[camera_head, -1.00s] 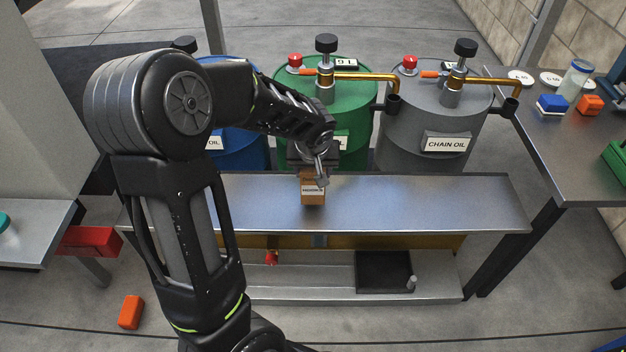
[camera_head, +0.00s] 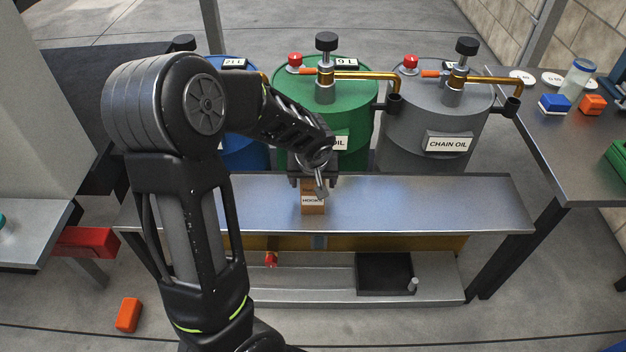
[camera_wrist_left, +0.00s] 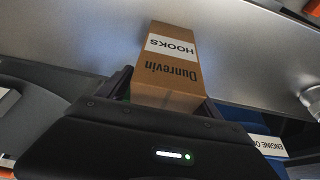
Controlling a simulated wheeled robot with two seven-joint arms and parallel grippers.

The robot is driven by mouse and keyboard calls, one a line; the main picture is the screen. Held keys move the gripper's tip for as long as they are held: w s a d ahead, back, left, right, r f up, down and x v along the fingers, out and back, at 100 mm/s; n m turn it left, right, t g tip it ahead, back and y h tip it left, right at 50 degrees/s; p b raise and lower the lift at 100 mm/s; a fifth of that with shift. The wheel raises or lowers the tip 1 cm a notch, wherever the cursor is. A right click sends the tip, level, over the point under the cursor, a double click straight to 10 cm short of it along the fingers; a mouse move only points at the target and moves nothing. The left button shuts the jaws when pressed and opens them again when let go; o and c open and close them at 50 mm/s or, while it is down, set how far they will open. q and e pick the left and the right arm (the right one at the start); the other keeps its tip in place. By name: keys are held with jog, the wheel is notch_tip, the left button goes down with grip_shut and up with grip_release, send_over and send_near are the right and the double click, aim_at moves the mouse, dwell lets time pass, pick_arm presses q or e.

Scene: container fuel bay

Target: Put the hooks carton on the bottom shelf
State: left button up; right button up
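The hooks carton (camera_head: 313,199) is a small brown box with a white label reading HOOKS. It is at the upper steel shelf (camera_head: 430,205), near its middle; whether it touches the surface is not clear. The bottom shelf (camera_head: 320,278) lies below the upper one, partly hidden by my left arm. My right gripper is not in view.
A black tray (camera_head: 383,274) is on the bottom shelf's right part, with a red item (camera_head: 271,259) left of it. Blue, green (camera_head: 345,110) and grey (camera_head: 425,125) drums stand behind. A side table (camera_head: 575,150) is at right. An orange block (camera_head: 128,314) lies on the floor.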

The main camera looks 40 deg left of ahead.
aim_at(313, 181)
pick_arm(q)
jog(key=shift+r, duration=0.2)
jog(key=shift+r+p, duration=0.3)
jog(key=p+v, duration=0.2)
jog(key=v, duration=0.9)
jog(key=shift+s+d+r+p, duration=0.1)
jog(key=shift+s+r+p, duration=0.05)
jog(key=shift+p, duration=0.2)
jog(key=shift+o, duration=0.5)
